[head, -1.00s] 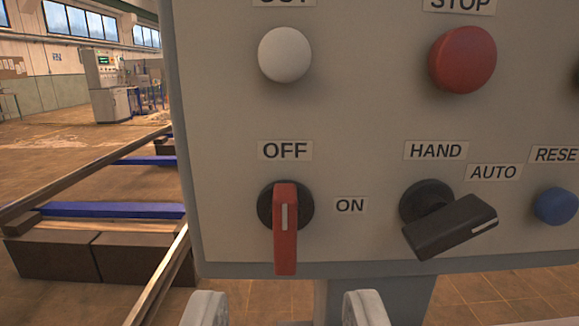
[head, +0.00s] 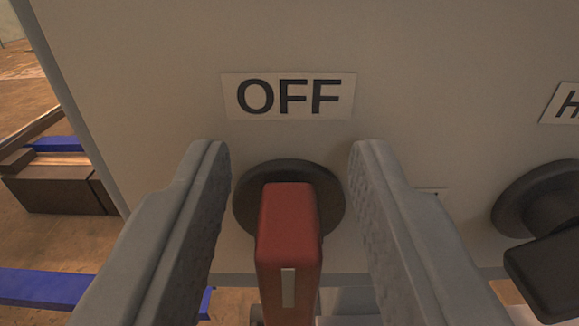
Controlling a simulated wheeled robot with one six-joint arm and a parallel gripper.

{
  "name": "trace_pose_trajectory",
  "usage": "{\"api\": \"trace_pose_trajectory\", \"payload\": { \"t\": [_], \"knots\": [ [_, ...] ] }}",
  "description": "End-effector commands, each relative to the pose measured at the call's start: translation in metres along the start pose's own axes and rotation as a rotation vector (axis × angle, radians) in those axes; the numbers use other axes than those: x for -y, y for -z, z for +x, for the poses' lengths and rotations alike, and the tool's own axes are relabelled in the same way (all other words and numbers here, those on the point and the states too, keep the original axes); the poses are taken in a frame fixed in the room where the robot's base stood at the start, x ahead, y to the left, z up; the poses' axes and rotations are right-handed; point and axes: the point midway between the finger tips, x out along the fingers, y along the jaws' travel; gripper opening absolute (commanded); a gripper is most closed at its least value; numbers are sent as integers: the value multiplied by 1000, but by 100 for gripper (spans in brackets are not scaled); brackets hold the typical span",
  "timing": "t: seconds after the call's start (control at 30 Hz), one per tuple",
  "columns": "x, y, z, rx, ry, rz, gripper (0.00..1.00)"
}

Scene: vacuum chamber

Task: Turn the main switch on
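The main switch is a red handle (head: 290,235) on a round black base (head: 334,205), mounted on the grey panel. Its white mark line points up and down, below the OFF label (head: 288,96). My gripper (head: 289,165) is open, with one finger on each side of the red handle. A gap shows between the handle and each finger, so neither appears to touch it. The ON label is mostly hidden behind the right finger.
A black selector switch (head: 545,250) sits on the panel at the right, near my right finger. The grey panel (head: 440,60) fills most of the view. Blue bars (head: 45,288) and dark blocks lie on the floor at the left.

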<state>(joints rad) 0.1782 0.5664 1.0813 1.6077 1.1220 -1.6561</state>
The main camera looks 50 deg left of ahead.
Motion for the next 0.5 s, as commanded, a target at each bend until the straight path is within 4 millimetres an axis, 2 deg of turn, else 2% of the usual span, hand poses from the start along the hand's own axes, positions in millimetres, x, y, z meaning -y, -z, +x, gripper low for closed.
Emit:
{"api": "trace_pose_trajectory", "payload": {
  "t": [0.1,0.3,0.5],
  "knots": [
    [0,0,0,0,0,0,36],
    [0,0,0,0,0,0,0],
    [0,-1,0,1,0,4,0]
  ]
}}
